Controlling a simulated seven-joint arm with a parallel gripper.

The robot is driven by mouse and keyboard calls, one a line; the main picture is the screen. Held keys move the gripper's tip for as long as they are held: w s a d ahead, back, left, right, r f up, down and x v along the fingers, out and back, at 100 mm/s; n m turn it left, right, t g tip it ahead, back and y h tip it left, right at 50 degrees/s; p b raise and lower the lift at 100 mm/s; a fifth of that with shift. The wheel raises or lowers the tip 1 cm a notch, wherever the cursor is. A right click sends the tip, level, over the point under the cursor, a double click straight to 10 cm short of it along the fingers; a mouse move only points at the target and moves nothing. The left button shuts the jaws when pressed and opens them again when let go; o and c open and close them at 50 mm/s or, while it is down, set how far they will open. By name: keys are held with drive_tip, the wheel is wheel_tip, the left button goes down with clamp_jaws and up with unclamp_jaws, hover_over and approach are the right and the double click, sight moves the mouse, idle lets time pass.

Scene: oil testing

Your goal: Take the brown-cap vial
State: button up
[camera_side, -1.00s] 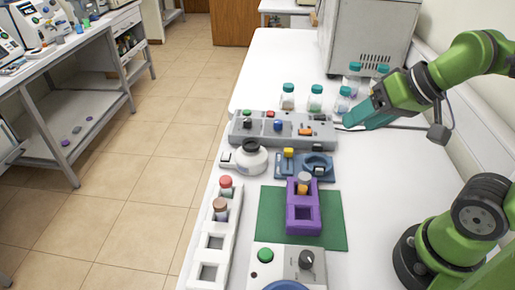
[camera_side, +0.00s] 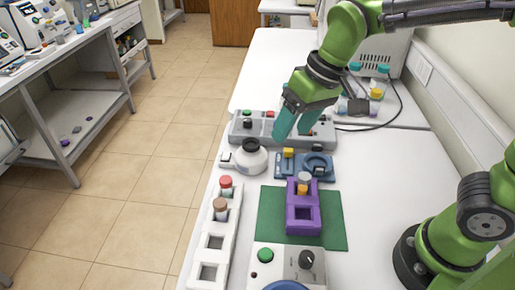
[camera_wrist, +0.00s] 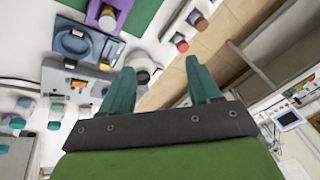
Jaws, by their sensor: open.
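The brown-cap vial (camera_side: 220,208) stands upright in a slot of the white rack (camera_side: 212,250), at the front left of the bench in the side view. A red-cap vial (camera_side: 226,186) stands in the slot just behind it. In the wrist view the brown cap (camera_wrist: 197,20) is near the top, with the red cap (camera_wrist: 180,42) below left of it. My gripper (camera_side: 292,135) is open and empty, above the grey control panel, behind and right of the brown-cap vial and well apart from it. In the wrist view its teal fingers (camera_wrist: 160,75) are spread.
A white round-bodied device with a dark top (camera_side: 250,156) stands between my gripper and the rack. Teal-capped bottles stand near the back.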

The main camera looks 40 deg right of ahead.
drive_tip(key=w+a+f+n+g+h, duration=0.1)
drive_tip(key=w+a+f, duration=0.15)
drive_tip(key=a, duration=0.45)
drive_tip(key=w+a+f+n+g+h, duration=0.1)
drive_tip(key=w+a+n+g, duration=0.1)
drive_tip(key=w+a, duration=0.35)
approach(219, 202)
drive_tip(key=shift+m, duration=0.4)
drive_tip(key=f, duration=0.5)
drive_tip(key=shift+w+a+f, duration=0.25)
drive_tip(key=shift+w+a, duration=0.1)
drive_tip(key=shift+a, duration=0.05)
drive_tip(key=shift+s+d+f, duration=0.1)
drive_tip(key=shift+s+f, duration=0.05)
drive_tip(key=shift+f, duration=1.15)
drive_tip(key=shift+s+d+f, duration=0.15)
drive_tip(key=shift+f, duration=1.2)
drive_tip(key=shift+c, duration=0.3)
drive_tip(key=c, duration=1)
drive_tip(key=shift+c, duration=0.3)
